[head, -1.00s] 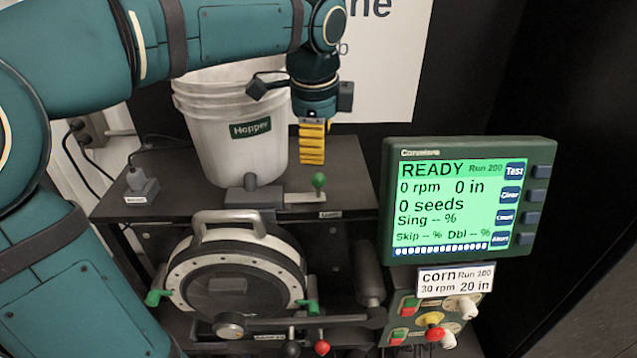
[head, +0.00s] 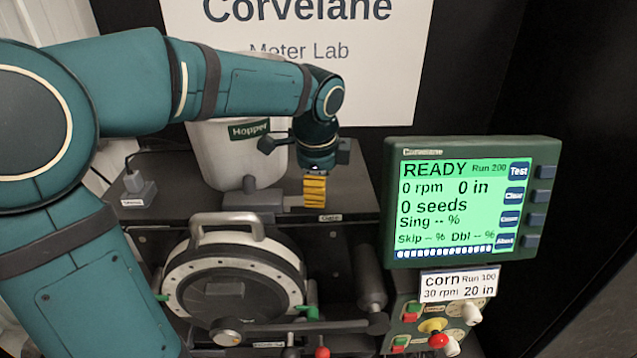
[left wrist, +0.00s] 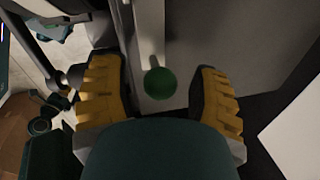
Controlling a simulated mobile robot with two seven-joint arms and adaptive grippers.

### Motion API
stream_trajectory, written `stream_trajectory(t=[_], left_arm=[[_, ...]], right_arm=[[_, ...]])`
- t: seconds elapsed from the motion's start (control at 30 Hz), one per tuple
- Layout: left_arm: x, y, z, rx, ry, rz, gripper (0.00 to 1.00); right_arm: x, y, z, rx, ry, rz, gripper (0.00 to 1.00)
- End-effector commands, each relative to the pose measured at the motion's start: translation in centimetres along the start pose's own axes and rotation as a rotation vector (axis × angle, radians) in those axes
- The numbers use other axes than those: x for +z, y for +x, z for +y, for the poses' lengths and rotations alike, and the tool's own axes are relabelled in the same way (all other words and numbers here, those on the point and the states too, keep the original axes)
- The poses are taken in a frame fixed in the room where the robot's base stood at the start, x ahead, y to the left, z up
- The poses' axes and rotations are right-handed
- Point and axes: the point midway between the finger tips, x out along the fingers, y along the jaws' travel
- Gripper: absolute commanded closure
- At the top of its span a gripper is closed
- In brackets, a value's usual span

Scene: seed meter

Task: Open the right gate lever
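The gate lever's green knob (left wrist: 160,82) shows in the left wrist view on a pale shaft, between my two yellow fingers. The fingers stand apart on either side of it, with gaps visible. In the head view my left gripper (head: 315,190) points down over the shelf and hides the knob. The lever's grey base (head: 265,200) sticks out to the left of the gripper, below the white hopper bucket (head: 222,150). A small label (head: 330,217) lies in front of it. My right gripper is out of view.
A green-screened monitor (head: 470,205) reading READY stands close on the right. The round seed meter (head: 180,285) with its handle sits below the shelf (head: 160,215). A control panel with knobs (head: 430,325) is at the lower right. A white sign hangs behind.

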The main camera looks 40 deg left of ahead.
Motion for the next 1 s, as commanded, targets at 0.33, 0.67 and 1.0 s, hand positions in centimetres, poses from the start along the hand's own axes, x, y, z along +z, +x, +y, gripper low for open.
stream_trajectory(t=[0.33,0.67,1.0], left_arm=[[-0.07,-0.05,-0.01,0.0,0.001,0.0,1.0],[-0.6,-0.01,-0.11,0.0,0.002,0.0,1.0],[-0.57,-0.01,-0.12,0.0,0.001,0.0,0.39]], right_arm=[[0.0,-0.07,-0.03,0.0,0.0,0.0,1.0],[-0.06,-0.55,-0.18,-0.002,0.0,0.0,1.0],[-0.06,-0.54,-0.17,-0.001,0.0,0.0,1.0]])
